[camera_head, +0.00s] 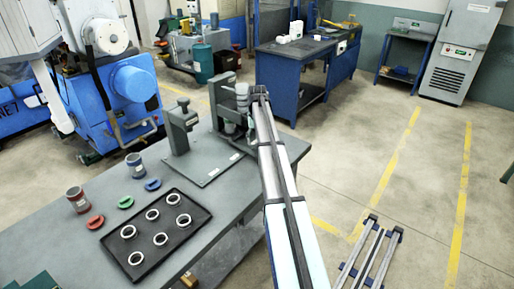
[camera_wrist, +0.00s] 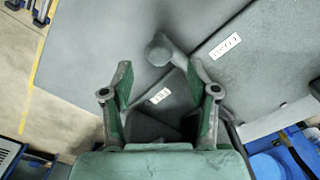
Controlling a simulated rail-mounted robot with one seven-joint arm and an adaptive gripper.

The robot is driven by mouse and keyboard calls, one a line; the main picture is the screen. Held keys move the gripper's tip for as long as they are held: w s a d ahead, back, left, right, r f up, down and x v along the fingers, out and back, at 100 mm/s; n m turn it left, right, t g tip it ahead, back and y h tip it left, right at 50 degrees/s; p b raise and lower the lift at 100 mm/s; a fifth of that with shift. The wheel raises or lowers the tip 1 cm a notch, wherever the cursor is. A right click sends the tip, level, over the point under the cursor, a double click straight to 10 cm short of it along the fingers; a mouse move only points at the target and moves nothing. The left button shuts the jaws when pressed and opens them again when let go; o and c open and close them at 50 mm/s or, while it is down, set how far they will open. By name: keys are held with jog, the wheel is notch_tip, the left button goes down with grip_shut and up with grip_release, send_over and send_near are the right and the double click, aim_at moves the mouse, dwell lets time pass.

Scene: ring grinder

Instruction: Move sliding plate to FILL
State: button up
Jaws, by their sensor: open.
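My gripper (camera_wrist: 160,76) is open in the wrist view, its two green-padded fingers apart. Between and below the fingers is a dark grey part with a small white label (camera_wrist: 159,96), too small to read surely. A grey round-ended knob or handle (camera_wrist: 158,48) lies just beyond the fingertips; I cannot tell whether it touches them. A flat grey plate (camera_wrist: 260,62) with a larger white label is at the right. In the head view, my arm reaches over the grey fixture (camera_head: 225,92) at the bench's far end. The sliding plate cannot be told apart surely, and the fingertips are hard to make out there.
A grey stand (camera_head: 180,128) rises from the base plate (camera_head: 208,174) on the bench. A black tray (camera_head: 150,236) with several pale rings lies nearer, with cups and coloured pieces beside it. A blue machine (camera_head: 125,85) stands behind; open floor lies right.

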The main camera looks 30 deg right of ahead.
notch_tip(320, 180, up, 6)
jog(key=shift+r, duration=0.15)
dwell(0.4)
